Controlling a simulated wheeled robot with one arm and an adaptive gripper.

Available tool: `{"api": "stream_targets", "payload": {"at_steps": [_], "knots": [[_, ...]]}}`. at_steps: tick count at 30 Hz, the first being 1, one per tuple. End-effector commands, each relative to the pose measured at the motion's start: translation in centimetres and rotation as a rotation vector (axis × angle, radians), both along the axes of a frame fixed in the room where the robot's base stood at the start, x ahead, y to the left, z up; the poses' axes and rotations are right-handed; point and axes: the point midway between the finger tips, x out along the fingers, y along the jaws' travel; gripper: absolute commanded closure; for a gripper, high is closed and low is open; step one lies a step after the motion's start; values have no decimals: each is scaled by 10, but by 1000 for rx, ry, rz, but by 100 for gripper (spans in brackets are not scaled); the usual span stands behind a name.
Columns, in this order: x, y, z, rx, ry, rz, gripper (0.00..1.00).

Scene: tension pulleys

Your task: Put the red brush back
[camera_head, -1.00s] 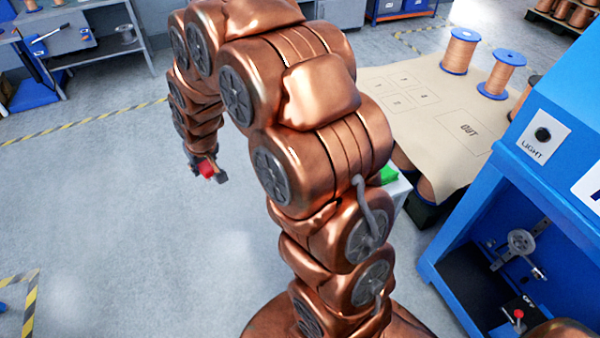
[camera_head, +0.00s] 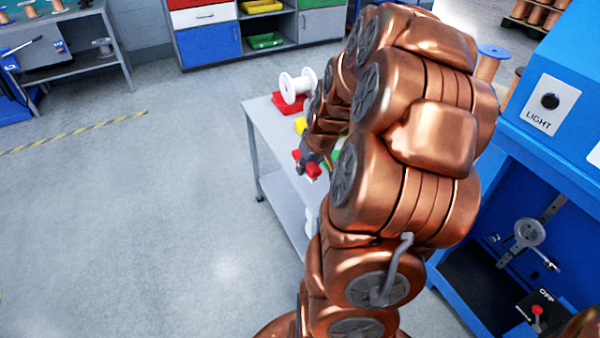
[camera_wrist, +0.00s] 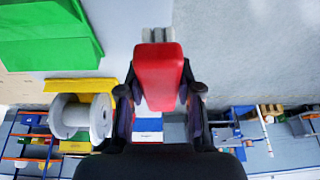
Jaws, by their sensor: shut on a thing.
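The red brush (camera_wrist: 158,72) is held between the two dark fingers of my gripper (camera_wrist: 160,90) in the wrist view. A light grey part of it sticks out beyond the red body. In the head view my gripper (camera_head: 308,163) is near the left side of the small table, with red parts showing at its fingertips; the brush (camera_head: 313,170) is small there. My arm hides much of the table.
The small grey table (camera_head: 265,125) carries a white spool (camera_head: 298,86), a red piece (camera_head: 287,104), a yellow piece (camera_head: 300,125) and a green piece (camera_head: 336,158). The blue machine (camera_head: 560,120) is at right. Open floor is at left.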

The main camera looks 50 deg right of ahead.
Motion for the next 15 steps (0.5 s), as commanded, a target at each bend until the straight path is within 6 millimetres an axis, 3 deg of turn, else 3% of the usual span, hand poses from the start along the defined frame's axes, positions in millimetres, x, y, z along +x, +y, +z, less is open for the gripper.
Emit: {"api": "stream_targets", "payload": {"at_steps": [1, 7, 12, 15], "knots": [[-12, -10, -12, 0, -5, -19, 100], [-47, -34, -25, -7, -14, -47, 100], [-61, -42, -29, -10, -17, -57, 100], [-58, -44, -30, -10, -17, -57, 100]]}}
